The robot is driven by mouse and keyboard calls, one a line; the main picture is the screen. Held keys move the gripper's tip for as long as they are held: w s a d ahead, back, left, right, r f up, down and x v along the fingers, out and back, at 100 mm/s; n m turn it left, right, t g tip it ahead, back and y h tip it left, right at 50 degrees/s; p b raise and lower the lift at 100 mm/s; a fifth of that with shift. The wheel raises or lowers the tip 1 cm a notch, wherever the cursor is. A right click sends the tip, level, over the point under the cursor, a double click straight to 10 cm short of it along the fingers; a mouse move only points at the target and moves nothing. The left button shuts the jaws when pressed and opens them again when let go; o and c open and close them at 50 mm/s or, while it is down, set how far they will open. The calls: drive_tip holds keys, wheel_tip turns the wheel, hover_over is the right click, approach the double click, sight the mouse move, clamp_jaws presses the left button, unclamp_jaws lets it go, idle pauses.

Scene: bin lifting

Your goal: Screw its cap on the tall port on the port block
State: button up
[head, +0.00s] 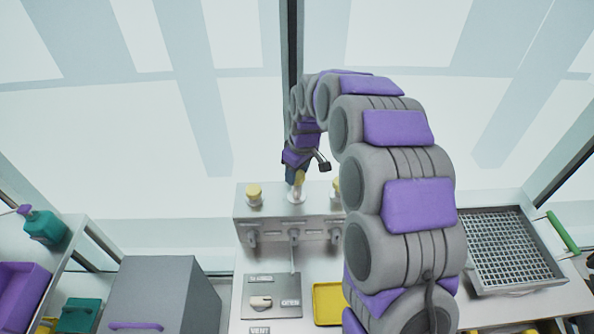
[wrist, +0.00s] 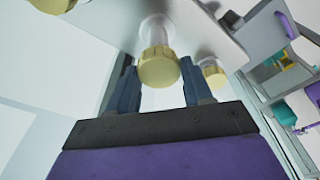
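The grey port block (head: 290,230) stands on the bench at the middle of the head view. Its middle port (head: 297,196) is pale and stands under my gripper (head: 298,174). A yellow cap (wrist: 158,68) is at the end of this port's clear neck (wrist: 154,30) in the wrist view. My blue gripper fingers (wrist: 158,75) are on either side of the cap and appear closed on it. Whether the cap's thread is engaged cannot be seen. A yellow-capped port (head: 254,195) stands to the left, and another (head: 337,187) to the right, partly behind my arm.
A panel with a lever (head: 261,301) and a yellow tray (head: 328,303) lie in front of the block. A mesh-covered tray (head: 512,248) is at right. A grey box (head: 150,290) and a teal bottle (head: 43,226) are at left. My arm hides part of the bench.

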drive_tip(key=c, duration=0.4)
drive_tip(key=m, duration=0.6)
drive_tip(key=shift+h+p, duration=0.4)
drive_tip(key=m, duration=0.6)
drive_tip(key=shift+h+p, duration=0.35)
drive_tip(key=shift+h, duration=0.05)
drive_tip(key=o, duration=0.9)
drive_tip(key=shift+r+p, duration=0.85)
drive_tip(key=shift+r, duration=2.65)
